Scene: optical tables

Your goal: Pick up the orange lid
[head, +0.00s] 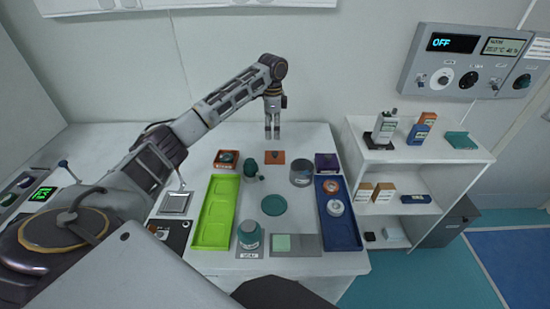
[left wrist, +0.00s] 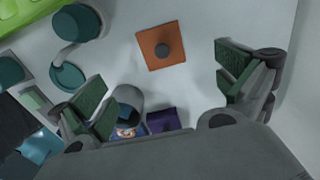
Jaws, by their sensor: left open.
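The orange lid (head: 275,157) is a flat square with a dark round knob in its middle. It lies at the back of the white table, between an orange-brown box and a purple box. In the left wrist view the lid (left wrist: 147,51) lies flat and clear of other things, slightly turned. My left gripper (head: 272,134) points down above the table, just behind and above the lid in the head view. Its two green-padded fingers (left wrist: 165,88) are spread wide with nothing between them. The lid lies beyond the fingertips, untouched. My right gripper is not in view.
An orange-brown box (head: 227,159), a teal jar (head: 250,168), a grey cylinder (head: 300,174) and a purple box (head: 327,163) stand near the lid. A green tray (head: 213,213) and a blue tray (head: 338,232) lie in front. The wall is close behind.

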